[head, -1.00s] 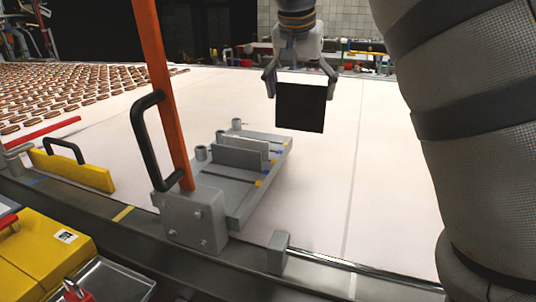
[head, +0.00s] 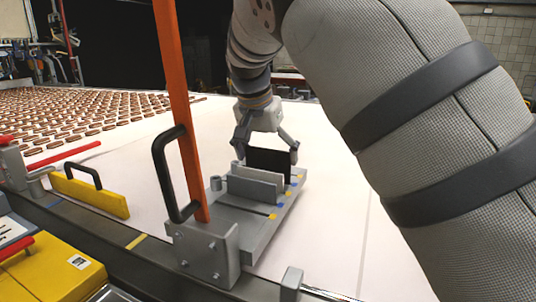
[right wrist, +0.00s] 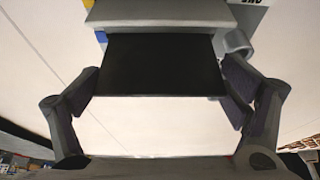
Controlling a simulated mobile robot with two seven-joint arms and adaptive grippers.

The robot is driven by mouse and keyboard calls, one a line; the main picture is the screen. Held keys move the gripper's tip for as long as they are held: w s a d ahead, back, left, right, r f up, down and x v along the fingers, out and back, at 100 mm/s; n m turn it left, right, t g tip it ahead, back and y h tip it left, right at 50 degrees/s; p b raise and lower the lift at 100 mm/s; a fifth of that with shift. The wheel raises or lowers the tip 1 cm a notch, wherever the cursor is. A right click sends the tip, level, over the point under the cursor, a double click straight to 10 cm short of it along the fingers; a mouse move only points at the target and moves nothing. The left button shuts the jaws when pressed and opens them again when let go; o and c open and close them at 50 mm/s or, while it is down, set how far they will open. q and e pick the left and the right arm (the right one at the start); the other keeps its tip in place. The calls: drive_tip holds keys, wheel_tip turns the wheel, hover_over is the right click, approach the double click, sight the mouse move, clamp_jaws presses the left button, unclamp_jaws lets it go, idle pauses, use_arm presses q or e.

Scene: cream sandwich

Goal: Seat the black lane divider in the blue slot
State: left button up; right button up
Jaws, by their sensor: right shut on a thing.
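The black lane divider (head: 270,163) is a flat dark plate, held upright at the far end of the grey slotted fixture (head: 245,222). My right gripper (head: 267,148) is shut on it, one finger at each side edge. In the right wrist view the divider (right wrist: 160,65) spans between the fingers of the gripper (right wrist: 158,85), close to the fixture (right wrist: 160,12). My left gripper is out of view.
An orange post (head: 180,110) with a black handle (head: 172,175) stands at the fixture's near left. A yellow bar with a handle (head: 90,195) lies left. Rows of brown biscuits (head: 85,120) cover the far left belt. The white belt right of the fixture is clear.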

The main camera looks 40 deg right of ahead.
drive_tip(key=shift+f, duration=0.15)
drive_tip(key=shift+f, duration=0.35)
drive_tip(key=o, duration=0.9)
drive_tip(key=shift+f, duration=0.1)
drive_tip(key=shift+w+r, duration=0.1)
drive_tip(key=shift+r, duration=0.25)
drive_tip(key=v, duration=1.2)
drive_tip(key=shift+r, duration=0.25)
